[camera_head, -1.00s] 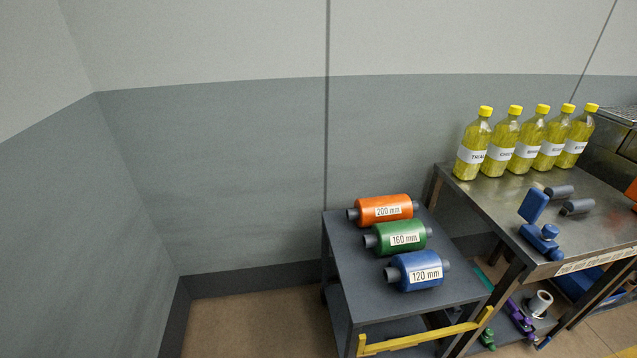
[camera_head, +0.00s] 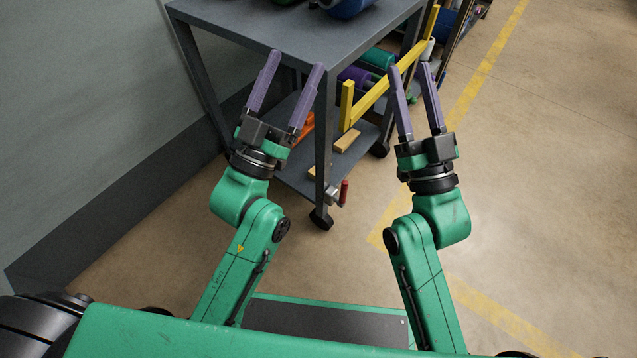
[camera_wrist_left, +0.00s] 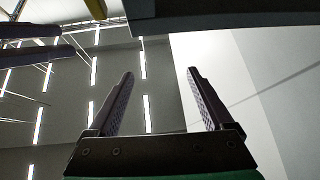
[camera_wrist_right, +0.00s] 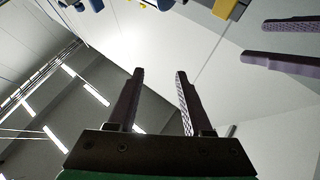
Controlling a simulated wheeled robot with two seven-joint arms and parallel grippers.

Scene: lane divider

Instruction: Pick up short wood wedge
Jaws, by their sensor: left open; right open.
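Two light wooden pieces lie on the cart's lower shelf in the head view: one (camera_head: 347,140) near the shelf's right side and another (camera_head: 314,171), partly hidden by the cart's front leg. I cannot tell which is the short wedge. My left gripper (camera_head: 296,62) is open and empty, its fingers pointing up in the picture in front of the cart's top. My right gripper (camera_head: 410,68) is open and empty, right of the cart, near its yellow handle. Neither gripper touches a wooden piece. Both wrist views show spread, empty fingers, and no wood.
The grey cart (camera_head: 235,28) has a yellow handle (camera_head: 367,103) on its right side. An orange object (camera_head: 304,128) and a red-handled tool (camera_head: 344,190) are low on the cart. A wall stands at left. The floor at right, with yellow lines, is clear.

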